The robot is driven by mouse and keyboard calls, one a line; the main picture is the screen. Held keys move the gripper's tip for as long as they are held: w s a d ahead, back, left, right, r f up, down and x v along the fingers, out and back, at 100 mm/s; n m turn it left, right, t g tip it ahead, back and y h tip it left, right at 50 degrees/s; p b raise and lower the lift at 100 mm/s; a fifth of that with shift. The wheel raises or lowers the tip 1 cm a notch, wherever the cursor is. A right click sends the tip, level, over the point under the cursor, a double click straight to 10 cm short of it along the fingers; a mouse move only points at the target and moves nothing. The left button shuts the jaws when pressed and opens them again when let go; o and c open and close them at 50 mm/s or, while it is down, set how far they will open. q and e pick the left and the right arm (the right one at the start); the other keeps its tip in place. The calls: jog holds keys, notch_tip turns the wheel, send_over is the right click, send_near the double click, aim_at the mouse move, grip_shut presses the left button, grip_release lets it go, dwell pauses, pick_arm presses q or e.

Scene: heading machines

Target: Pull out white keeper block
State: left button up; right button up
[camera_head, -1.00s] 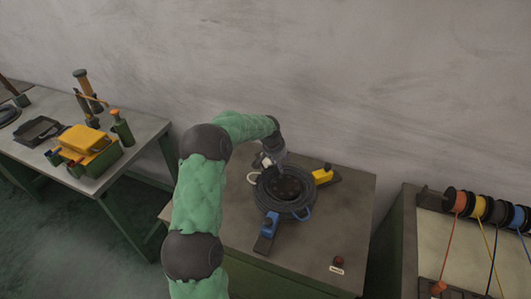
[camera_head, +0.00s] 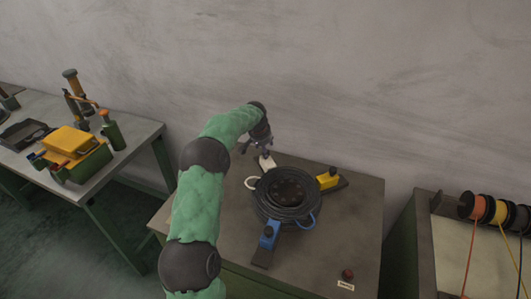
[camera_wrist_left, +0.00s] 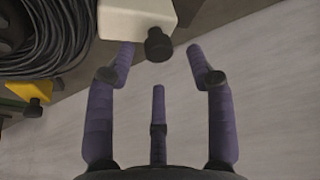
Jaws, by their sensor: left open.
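The white keeper block (camera_head: 266,162) sits at the back of the black cable coil on the machine table, partly under my gripper. In the left wrist view the white block (camera_wrist_left: 128,18) is at the top, with a dark round knob (camera_wrist_left: 158,44) on its near end. My left gripper (camera_head: 258,149) is just behind and above the block. Its purple fingers (camera_wrist_left: 160,50) are spread, with the knob between the two upper tips; nothing looks gripped. I cannot tell whether a finger touches the block. My right gripper is not in view.
The black coil (camera_head: 285,211) has a yellow block (camera_head: 327,180) at right and a blue block (camera_head: 269,236) in front. A red button (camera_head: 347,274) is at the table's front right. A tool bench (camera_head: 130,143) stands left, cable spools (camera_head: 485,209) right, the wall (camera_head: 300,80) behind.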

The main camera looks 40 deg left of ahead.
aim_at(268, 162)
pick_arm(q)
jog(key=shift+x, duration=1.6)
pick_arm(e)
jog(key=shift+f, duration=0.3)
